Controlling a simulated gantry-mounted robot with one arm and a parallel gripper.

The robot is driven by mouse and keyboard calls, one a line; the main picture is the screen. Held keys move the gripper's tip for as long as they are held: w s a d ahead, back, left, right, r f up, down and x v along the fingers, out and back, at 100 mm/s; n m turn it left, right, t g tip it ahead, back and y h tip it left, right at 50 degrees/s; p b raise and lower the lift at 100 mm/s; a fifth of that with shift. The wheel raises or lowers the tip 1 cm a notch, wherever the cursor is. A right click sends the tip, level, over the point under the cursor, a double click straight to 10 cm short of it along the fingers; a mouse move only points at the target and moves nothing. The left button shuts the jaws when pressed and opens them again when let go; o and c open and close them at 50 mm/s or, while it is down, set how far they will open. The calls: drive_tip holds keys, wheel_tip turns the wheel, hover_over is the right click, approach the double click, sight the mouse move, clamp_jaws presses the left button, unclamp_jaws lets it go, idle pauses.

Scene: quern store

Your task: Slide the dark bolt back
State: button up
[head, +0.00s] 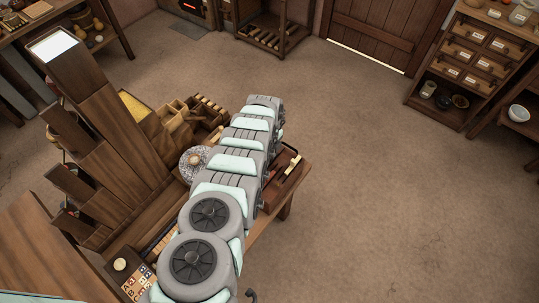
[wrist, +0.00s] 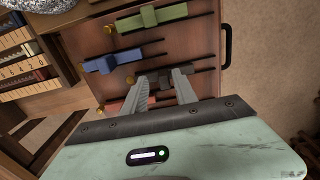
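In the wrist view, a brown wooden board carries several coloured bolts on dark rods. The dark bolt (wrist: 161,77) is the third from the top, below the green bolt (wrist: 146,17) and the blue bolt (wrist: 112,62). My gripper (wrist: 160,76) has its two fingers apart over the dark bolt, one on each side of its middle. The fingers hide part of it, and I cannot tell whether they touch it. A red bolt (wrist: 112,105) shows partly below, behind the fingers. In the head view my arm covers the gripper and most of the board.
A black handle (wrist: 227,45) stands at the board's right edge. A rack with several labelled compartments (wrist: 20,66) is at the left. In the head view the workbench (head: 294,196) also holds a round grey stone (head: 193,164); the floor to the right is clear.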

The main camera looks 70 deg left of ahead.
drive_tip(key=shift+r, duration=0.1)
wheel_tip(320, 180, up, 11)
drive_tip(key=shift+f+p, duration=0.2)
drive_tip(key=shift+p, duration=0.15)
idle(0.6)
idle(0.5)
